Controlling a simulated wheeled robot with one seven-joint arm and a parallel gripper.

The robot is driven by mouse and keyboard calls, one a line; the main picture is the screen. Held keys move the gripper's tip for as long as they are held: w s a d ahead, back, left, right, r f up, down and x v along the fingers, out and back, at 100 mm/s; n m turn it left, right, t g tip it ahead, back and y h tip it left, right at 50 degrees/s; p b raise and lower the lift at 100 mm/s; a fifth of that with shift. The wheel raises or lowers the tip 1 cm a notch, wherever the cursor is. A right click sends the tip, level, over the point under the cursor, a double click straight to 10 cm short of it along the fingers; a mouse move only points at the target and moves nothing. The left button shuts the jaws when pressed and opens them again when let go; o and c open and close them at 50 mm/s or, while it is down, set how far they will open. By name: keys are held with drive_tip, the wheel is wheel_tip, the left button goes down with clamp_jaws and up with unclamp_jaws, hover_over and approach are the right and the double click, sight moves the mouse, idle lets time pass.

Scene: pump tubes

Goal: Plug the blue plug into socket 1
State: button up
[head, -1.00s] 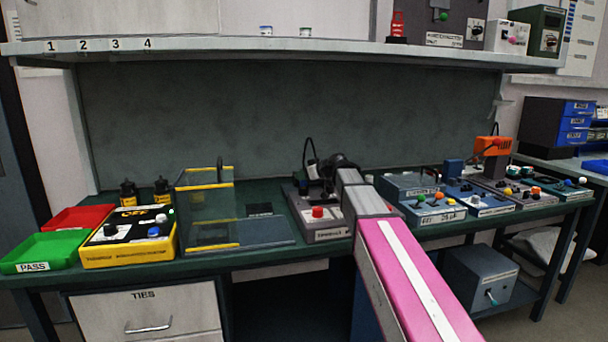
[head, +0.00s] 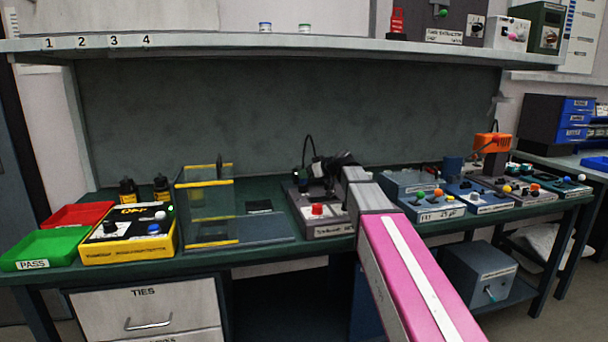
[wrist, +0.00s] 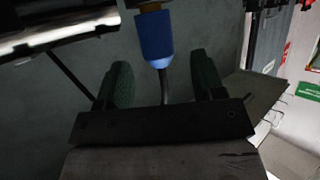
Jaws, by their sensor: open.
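The blue plug (wrist: 154,40) shows at the top of the wrist view, with a brass-coloured part at its upper end and a dark cable running down from it. My gripper (wrist: 161,66) is open. Its two dark green fingers stand either side of the plug's lower end and cable, with visible gaps on both sides. In the head view my gripper (head: 338,162) is a dark shape above the grey device with a red button (head: 317,210). I cannot make out the plug there. Socket 1 cannot be identified; a number 1 label (head: 48,43) sits on the shelf edge at left.
A clear yellow-edged screen (head: 207,205) stands left of the grey device. Further left are a yellow tester (head: 128,238), a green PASS tray (head: 40,248) and a red tray (head: 77,216). Several blue and grey control boxes (head: 434,212) crowd the bench at right.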

drive_tip(key=v, duration=0.8)
drive_tip(key=shift+s, duration=0.1)
